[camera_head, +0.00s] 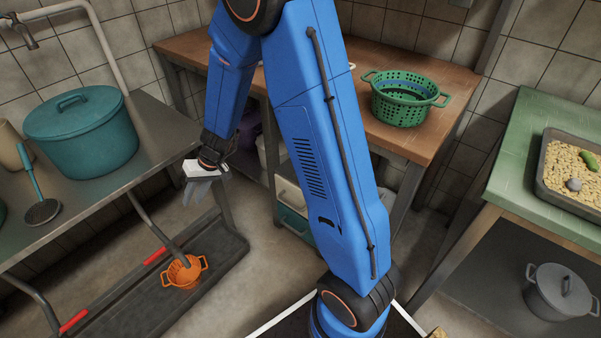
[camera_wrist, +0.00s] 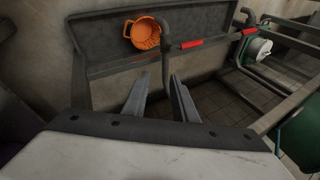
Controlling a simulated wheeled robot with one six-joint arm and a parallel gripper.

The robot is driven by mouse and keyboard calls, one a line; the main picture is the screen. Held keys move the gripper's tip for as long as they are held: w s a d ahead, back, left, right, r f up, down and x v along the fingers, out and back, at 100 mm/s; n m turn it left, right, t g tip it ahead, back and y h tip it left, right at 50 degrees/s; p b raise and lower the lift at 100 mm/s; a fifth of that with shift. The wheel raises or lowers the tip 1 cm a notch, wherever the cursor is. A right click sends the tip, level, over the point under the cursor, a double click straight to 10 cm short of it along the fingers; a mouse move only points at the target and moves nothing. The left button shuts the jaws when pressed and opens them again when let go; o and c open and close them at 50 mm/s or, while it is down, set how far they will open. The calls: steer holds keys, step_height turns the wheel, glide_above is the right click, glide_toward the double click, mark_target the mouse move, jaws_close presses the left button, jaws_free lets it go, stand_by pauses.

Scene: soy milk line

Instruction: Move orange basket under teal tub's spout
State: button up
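The orange basket (camera_head: 185,271), a small two-handled strainer, sits in the dark floor trough near a grey bent pipe (camera_head: 156,229). In the wrist view the basket (camera_wrist: 145,36) is just left of the pipe (camera_wrist: 165,55); I cannot tell whether the pipe end is over it. The lidded teal tub (camera_head: 82,135) stands on the steel table above; its join to a pipe is hidden. My gripper (camera_head: 198,190) hangs beside the table's right end, above and apart from the basket. Its fingers (camera_wrist: 158,80) are apart with nothing between them.
The trough (camera_head: 213,262) has red marks (camera_head: 155,255) and (camera_head: 73,320) on its edge. A second pipe (camera_head: 42,308) comes down at left. A ladle (camera_head: 42,208) lies on the steel table (camera_head: 100,190). A green colander (camera_head: 402,100) stands on the wooden table. Floor right of the trough is clear.

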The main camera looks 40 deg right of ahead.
steer(key=s+d+r+n+h, duration=0.1)
steer(key=s+d+r, duration=0.2)
steer(key=s+r, duration=0.45)
steer(key=s+d+r, duration=0.3)
steer(key=s+r, duration=0.2)
steer(key=r, duration=0.5)
steer(key=s+d+r+t+h, duration=0.1)
steer(key=s+d+r+h, duration=0.1)
steer(key=s+d+r, duration=0.2)
steer(key=s+d+r+m+t+h, duration=0.1)
steer(key=s+d+r+t+h, duration=0.1)
steer(key=s+d, duration=0.7)
steer(key=s+r+h, duration=0.1)
steer(key=s+r, duration=0.1)
steer(key=s, duration=0.4)
steer(key=shift+s+d, duration=0.25)
steer(key=shift+d, duration=0.1)
steer(key=shift+c, duration=0.8)
